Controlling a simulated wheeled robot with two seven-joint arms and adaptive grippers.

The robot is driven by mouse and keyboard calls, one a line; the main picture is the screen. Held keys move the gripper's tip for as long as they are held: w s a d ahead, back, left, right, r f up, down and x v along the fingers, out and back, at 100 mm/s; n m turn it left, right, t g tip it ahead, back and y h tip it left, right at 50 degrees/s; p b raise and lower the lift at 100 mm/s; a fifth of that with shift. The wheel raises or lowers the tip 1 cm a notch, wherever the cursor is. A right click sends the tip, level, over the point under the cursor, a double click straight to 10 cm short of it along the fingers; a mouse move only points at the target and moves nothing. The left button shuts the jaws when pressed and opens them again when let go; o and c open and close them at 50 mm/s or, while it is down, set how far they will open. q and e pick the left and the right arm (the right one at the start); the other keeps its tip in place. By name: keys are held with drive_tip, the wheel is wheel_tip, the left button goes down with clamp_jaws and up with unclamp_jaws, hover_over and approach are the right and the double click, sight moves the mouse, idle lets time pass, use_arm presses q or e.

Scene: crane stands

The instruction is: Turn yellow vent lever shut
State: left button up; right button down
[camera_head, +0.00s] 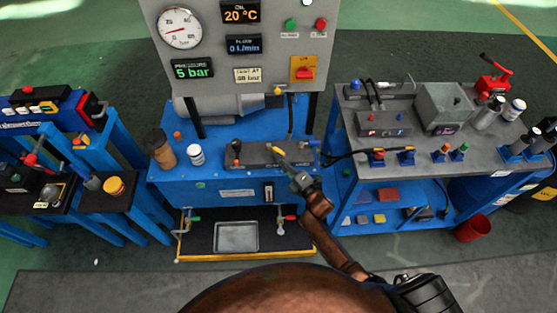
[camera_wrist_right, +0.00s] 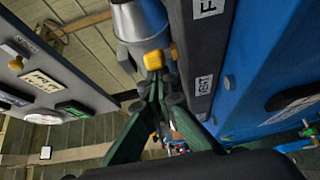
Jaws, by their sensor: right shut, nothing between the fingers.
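The yellow vent lever (camera_head: 278,149) sits on the grey valve block (camera_head: 252,154) on top of the blue bench. In the right wrist view, the yellow lever (camera_wrist_right: 154,59) shows just past my fingertips, beside a silver cylindrical part and near a VENT label (camera_wrist_right: 203,84). My right gripper (camera_head: 291,168) is at the lever's near right side. In the wrist view, the right gripper's (camera_wrist_right: 159,88) green fingers come together at the tips with nothing between them. The tips are very close to the lever; I cannot tell if they touch it. My left gripper is out of view.
A gauge panel (camera_head: 215,105) stands behind the block. A black hose (camera_head: 345,154) runs right to the grey side table (camera_head: 470,160). A tray (camera_head: 237,236) lies below in front.

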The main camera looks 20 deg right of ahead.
sight(287, 156)
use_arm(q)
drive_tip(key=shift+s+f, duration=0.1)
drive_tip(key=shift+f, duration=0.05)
use_arm(e)
drive_tip(key=shift+w+d+n+g+y, duration=0.1)
drive_tip(key=shift+d+n+g+y, duration=0.25)
drive_tip(key=shift+y, duration=0.25)
drive_tip(key=shift+w+d+f+n+g+y+b, duration=0.15)
drive_tip(key=shift+d+n+g+y+b, duration=0.2)
drive_tip(key=shift+n+y, duration=0.2)
drive_tip(key=shift+w+d+r+n+g+y+b, duration=0.1)
drive_tip(key=shift+d+n+g+y+b, duration=0.1)
drive_tip(key=shift+d+n+y, duration=0.35)
drive_tip(key=shift+w+d+f, duration=0.1)
drive_tip(key=shift+w+d, duration=0.1)
drive_tip(key=shift+w, duration=0.05)
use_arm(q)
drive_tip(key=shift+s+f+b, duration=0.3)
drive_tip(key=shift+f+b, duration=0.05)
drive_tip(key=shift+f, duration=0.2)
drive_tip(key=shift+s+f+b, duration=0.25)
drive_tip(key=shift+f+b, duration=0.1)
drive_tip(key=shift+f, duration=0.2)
use_arm(e)
drive_tip(key=shift+w+d, duration=0.65)
drive_tip(key=shift+d, duration=0.25)
drive_tip(key=shift+r, duration=0.35)
wheel_tip(287, 156, up, 10)
drive_tip(key=shift+f, duration=0.2)
drive_tip(key=shift+m, duration=0.25)
